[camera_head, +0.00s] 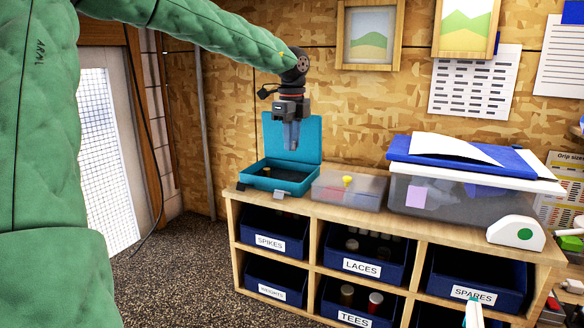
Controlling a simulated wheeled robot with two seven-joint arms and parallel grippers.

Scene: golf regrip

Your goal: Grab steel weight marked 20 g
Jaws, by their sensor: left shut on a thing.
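My left gripper (291,146) points straight down, over the open teal case (288,183) on top of the wooden shelf unit. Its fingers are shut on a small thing. That thing is hidden between the fingertips, so I cannot read a mark or tell that it is the 20 g steel weight. The gripper is above the case's front tray, in front of its raised lid (309,139). The inside of the case shows only in part, and no marked weight can be made out there.
A clear-lidded box (348,190) with a yellow knob stands right of the case. A larger bin (440,198) with a blue folder (462,157) on top is beyond it. Blue labelled bins, among them SPIKES (270,243) and LACES (361,267), fill the shelf unit (400,222).

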